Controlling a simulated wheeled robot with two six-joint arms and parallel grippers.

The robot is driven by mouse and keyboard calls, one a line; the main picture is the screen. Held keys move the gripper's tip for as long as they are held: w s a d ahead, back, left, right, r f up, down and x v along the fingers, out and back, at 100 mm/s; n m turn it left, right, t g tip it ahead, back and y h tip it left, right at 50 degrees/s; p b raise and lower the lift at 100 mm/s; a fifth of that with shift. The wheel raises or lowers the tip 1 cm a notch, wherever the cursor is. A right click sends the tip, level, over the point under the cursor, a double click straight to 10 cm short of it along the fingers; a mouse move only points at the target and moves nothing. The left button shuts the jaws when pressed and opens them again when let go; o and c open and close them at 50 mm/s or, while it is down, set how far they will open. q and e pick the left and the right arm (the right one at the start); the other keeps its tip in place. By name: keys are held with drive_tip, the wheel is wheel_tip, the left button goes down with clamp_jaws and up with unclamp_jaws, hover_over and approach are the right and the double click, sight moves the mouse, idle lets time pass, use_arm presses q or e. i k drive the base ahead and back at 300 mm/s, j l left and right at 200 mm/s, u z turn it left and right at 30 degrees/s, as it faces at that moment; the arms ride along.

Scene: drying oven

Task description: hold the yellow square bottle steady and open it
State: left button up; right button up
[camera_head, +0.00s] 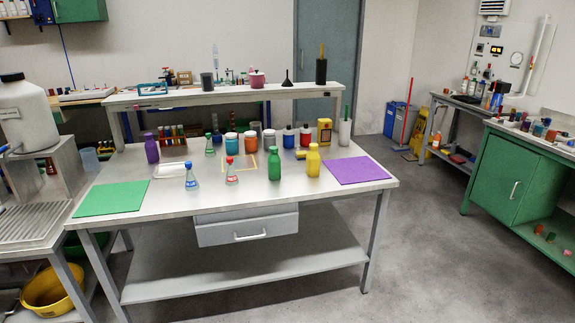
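Two yellow containers stand at the right part of the metal table (235,192). A yellow bottle (313,162) with a yellow cap stands upright near the front, just left of the purple mat. Its body is too small to tell square from round. A boxy yellow container (324,133) with a dark label stands upright farther back, beside a white cylinder. The cap of the front bottle appears to be on. Neither of my grippers shows in this view.
A green bottle (274,164) stands left of the front yellow bottle. Flasks with red (231,173) and blue (191,178) tops stand farther left. Jars and bottles line the back below a raised shelf (225,94). Purple (355,170) and green (112,198) mats are clear.

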sight(313, 157)
drive_tip(key=u, duration=0.5)
drive_tip(key=i+l+u, duration=0.2)
drive_tip(key=l+u, duration=0.2)
drive_tip(key=i+l+u, duration=0.1)
drive_tip(key=l+u, duration=0.3)
drive_tip(key=l, duration=0.2)
drive_tip(key=l+u, duration=0.4)
drive_tip(key=l, duration=0.15)
drive_tip(key=l+u, duration=0.4)
drive_tip(key=l, duration=0.15)
